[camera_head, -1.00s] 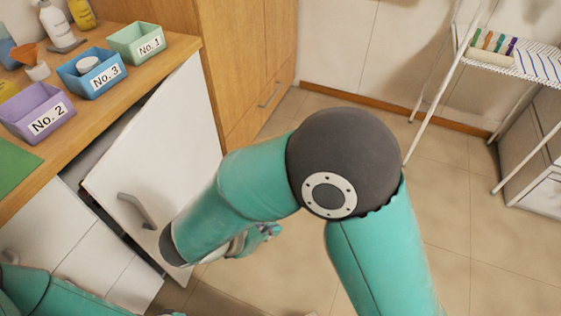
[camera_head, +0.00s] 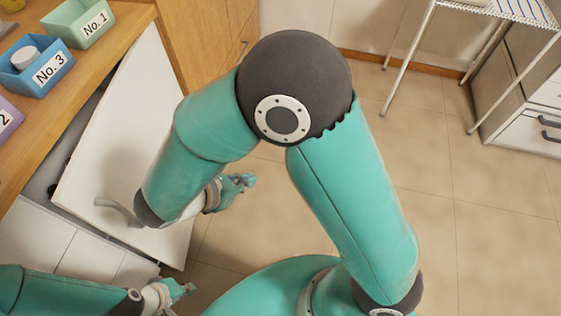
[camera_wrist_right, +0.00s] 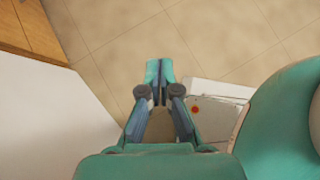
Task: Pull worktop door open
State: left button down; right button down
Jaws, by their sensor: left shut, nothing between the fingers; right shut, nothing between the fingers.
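The white worktop door (camera_head: 128,130) stands partly open under the wooden worktop (camera_head: 108,62), with a dark gap behind it. Its grey handle (camera_head: 115,210) is on the door's face near the lower edge, partly covered by my right forearm. My right gripper (camera_head: 244,182) is shut and empty, just right of the door's free edge in the head view. In the right wrist view, the shut fingertips (camera_wrist_right: 158,72) point over the floor, with the door (camera_wrist_right: 50,115) to their left. My left gripper (camera_head: 186,290) is shut and empty, low in the head view, below the door.
Blue No. 3 (camera_head: 30,72) and green No. 1 (camera_head: 75,28) boxes stand on the worktop. White drawers (camera_head: 70,245) lie below the door. A wooden cabinet (camera_head: 195,35) stands behind. A white rack (camera_head: 415,40) and grey drawer unit (camera_head: 520,100) are at right; the tiled floor between is open.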

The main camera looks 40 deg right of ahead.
jog(key=d+r+b+x, duration=0.1)
jog(key=d+r+x, duration=0.1)
jog(key=x, duration=1)
jog(key=shift+w+f, duration=0.15)
jog(key=shift+w, duration=0.1)
jog(key=shift+d, duration=0.1)
dwell(1.1)
